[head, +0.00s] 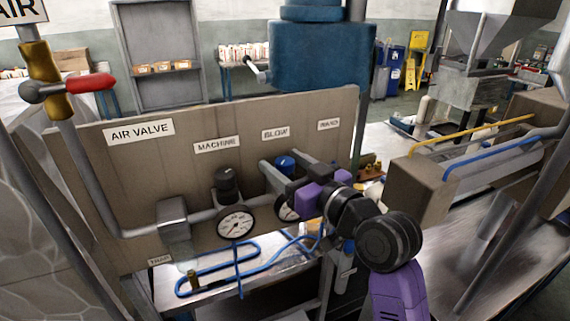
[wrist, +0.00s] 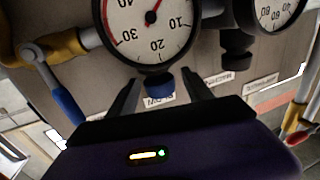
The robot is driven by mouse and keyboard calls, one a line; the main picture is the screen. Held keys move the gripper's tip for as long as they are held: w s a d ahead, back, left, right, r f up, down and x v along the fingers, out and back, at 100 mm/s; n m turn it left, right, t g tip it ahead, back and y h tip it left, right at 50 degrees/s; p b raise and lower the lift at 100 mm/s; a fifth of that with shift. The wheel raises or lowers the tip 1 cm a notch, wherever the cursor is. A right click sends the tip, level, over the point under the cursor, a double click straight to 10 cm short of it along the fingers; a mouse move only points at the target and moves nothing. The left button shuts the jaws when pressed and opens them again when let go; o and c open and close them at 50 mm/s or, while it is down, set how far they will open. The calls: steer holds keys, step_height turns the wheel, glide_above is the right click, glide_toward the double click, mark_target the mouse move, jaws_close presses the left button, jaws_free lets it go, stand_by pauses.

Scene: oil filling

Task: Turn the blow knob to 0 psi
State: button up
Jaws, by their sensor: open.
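The blue blow knob (head: 285,163) sits on the panel below the BLOW label (head: 275,133). The wrist view is upside down and shows this knob (wrist: 159,84) beside its round gauge (wrist: 150,30). The gauge is cut off at the top edge, and I cannot tell its exact reading. In the head view my gripper hides part of this gauge (head: 285,210). My gripper (head: 280,160) is open, with one finger on each side of the blue knob. The wrist view shows its two fingertips (wrist: 160,80) apart, with gaps to the knob.
The black machine knob (head: 225,180) and its gauge (head: 236,223) stand left of the blow knob. An air valve with a red handle (head: 90,83) is at far left. Blue hose (head: 220,265) lies below the panel. A brown machine box (head: 425,185) stands at right.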

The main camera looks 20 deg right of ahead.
mark_target(291, 169)
steer(key=b+v, duration=0.2)
steer(key=v, duration=0.4)
steer(key=shift+s+d+f, duration=0.1)
steer(key=shift+s, duration=0.75)
steer(key=shift+d+r+t, duration=0.2)
steer(key=shift+r+t, duration=0.1)
steer(key=shift+r, duration=0.15)
steer(key=d+r+m+t+h, duration=0.2)
steer(key=d+r+h, duration=0.1)
steer(key=s+d+f+m+h+b, duration=0.1)
steer(key=s+f+m+h, duration=0.2)
steer(key=s+f, duration=0.55)
steer(key=s+a+f+n+g+b, duration=0.1)
steer(key=s+a+f+g, duration=0.1)
steer(key=s+f, duration=0.8)
steer(key=s+a+f+n+g+y+b, duration=0.1)
steer(key=s+a+f+g, duration=0.2)
steer(key=s+f, duration=0.8)
steer(key=s+a, duration=0.1)
steer(key=s, duration=0.6)
steer(key=shift+s+a+y, duration=0.25)
steer(key=shift+a+y, duration=0.05)
steer(key=shift+a, duration=0.05)
